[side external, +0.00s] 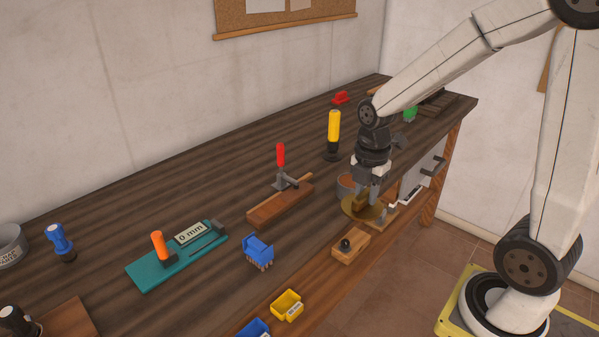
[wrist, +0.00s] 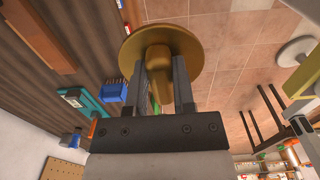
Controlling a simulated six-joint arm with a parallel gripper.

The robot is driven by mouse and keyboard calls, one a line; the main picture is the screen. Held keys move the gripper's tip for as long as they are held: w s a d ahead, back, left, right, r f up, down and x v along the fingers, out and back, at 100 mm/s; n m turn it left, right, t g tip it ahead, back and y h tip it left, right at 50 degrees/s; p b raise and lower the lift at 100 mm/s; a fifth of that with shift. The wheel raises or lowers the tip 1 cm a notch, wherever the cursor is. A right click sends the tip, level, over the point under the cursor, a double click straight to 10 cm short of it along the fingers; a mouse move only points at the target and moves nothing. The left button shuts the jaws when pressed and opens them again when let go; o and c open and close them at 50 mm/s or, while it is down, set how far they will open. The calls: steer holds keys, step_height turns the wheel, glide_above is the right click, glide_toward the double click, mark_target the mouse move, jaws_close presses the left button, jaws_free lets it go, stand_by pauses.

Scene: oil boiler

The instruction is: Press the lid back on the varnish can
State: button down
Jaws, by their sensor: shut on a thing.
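The lid (side external: 352,210) is a brass-coloured disc. In the wrist view the lid (wrist: 203,45) shows a stubby handle (wrist: 158,62) between my fingers. My gripper (side external: 368,193) is shut on this handle and holds the lid near the front edge of the bench. The gripper also shows in the wrist view (wrist: 161,75). A small round can (side external: 345,183) with a reddish-brown top, probably the varnish can, stands just behind and left of the lid. The lid and gripper partly hide it. The lid appears apart from the can; its exact height is unclear.
A wooden block with a black knob (side external: 350,246) sits in front of the lid. A red-handled clamp on a board (side external: 281,206) lies to the left. A yellow-handled tool (side external: 334,134) stands behind. A blue brush (side external: 258,251) and yellow bin (side external: 287,305) are nearer the camera.

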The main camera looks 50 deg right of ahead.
steer(key=shift+w, duration=0.1)
steer(key=w+d+f, duration=0.1)
steer(key=w+d, duration=1.2)
steer(key=d, duration=0.5)
steer(key=shift+w+m, duration=0.2)
steer(key=shift+m, duration=0.2)
steer(key=shift+a+f, duration=0.1)
steer(key=shift+f, duration=0.15)
steer(key=shift+f, duration=3)
steer(key=shift+f, duration=0.15)
